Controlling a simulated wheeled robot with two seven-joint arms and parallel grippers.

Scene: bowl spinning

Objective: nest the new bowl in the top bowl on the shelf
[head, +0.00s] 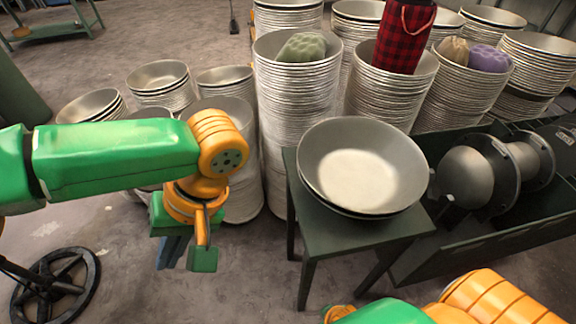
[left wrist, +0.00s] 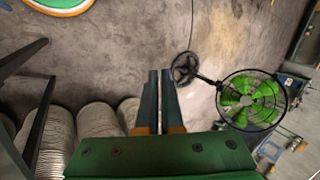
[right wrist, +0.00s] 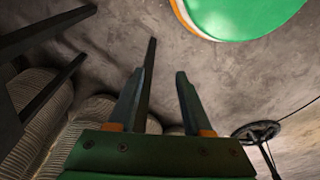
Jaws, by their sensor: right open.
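A wide metal bowl (head: 352,165) sits on the small dark green shelf (head: 395,228) right of centre in the head view. The rim of at least one more bowl (head: 385,215) shows just under it, so the bowls look nested. I cannot tell which is the new bowl. My left gripper (head: 185,262) hangs left of the shelf, pointing down, apart from the bowls. In the left wrist view my left gripper (left wrist: 159,72) has its fingers together with nothing between them. In the right wrist view my right gripper (right wrist: 158,74) is open and empty; the head view does not show its fingers.
Tall bowl stacks (head: 298,100) stand behind the shelf, some holding cloth bags (head: 405,35). Lower stacks (head: 160,82) stand behind my left arm. A dark machine with metal drums (head: 470,180) stands right of the shelf. A green fan (left wrist: 250,100) shows in the left wrist view.

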